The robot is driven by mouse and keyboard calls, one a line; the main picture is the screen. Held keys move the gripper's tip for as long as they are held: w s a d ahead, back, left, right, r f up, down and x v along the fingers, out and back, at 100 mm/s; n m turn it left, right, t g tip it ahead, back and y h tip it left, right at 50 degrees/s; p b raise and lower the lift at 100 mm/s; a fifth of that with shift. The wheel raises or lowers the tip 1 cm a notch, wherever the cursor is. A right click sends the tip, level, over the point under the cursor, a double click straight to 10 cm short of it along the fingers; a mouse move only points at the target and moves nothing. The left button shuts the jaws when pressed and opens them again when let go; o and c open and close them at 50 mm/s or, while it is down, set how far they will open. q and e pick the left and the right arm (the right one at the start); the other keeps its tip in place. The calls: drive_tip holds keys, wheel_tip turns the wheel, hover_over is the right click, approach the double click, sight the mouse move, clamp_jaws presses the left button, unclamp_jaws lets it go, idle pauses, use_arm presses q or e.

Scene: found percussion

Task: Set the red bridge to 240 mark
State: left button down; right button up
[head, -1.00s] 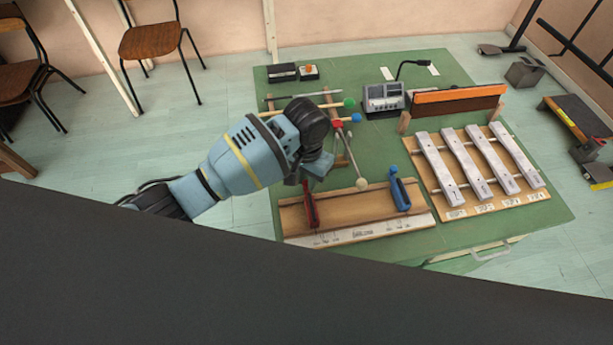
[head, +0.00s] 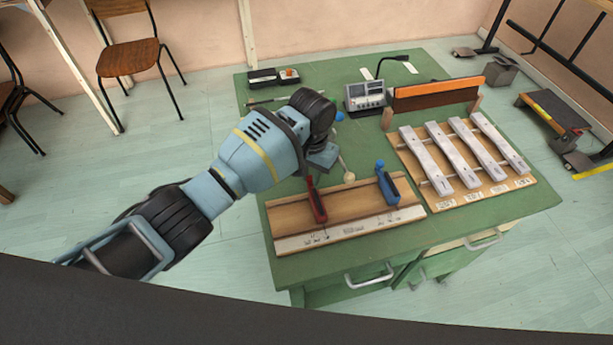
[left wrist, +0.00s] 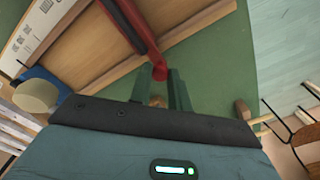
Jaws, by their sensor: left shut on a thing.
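The red bridge (head: 316,203) stands upright across the left part of the long wooden board (head: 350,208), which has a white scale strip (head: 300,242) along its front edge. The blue bridge (head: 387,186) stands on the right part. The scale's marks are too small to read in the head view. In the left wrist view, the red bridge (left wrist: 133,25) ends in a round red knob between the fingers of my left gripper (left wrist: 160,88), which is shut on it. My left wrist (head: 318,150) hides the board's back left area in the head view. My right gripper is out of view.
A board of grey bars (head: 465,160) stands to the right, with a grey device (head: 365,96) behind. The green table's (head: 420,220) front has metal handles.

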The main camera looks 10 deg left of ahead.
use_arm(q)
drive_tip(key=c, duration=1.3)
unclamp_jaws()
drive_tip(key=shift+w, duration=0.1)
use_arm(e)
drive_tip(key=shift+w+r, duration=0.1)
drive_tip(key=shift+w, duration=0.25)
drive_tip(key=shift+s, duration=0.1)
use_arm(q)
drive_tip(key=shift+r, duration=0.15)
wheel_tip(320, 180, up, 8)
drive_tip(key=shift+f+p, duration=0.2)
drive_tip(key=shift+p, duration=0.35)
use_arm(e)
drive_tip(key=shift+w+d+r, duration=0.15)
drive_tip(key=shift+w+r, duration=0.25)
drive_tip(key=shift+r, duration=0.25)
use_arm(q)
drive_tip(key=shift+f, duration=0.1)
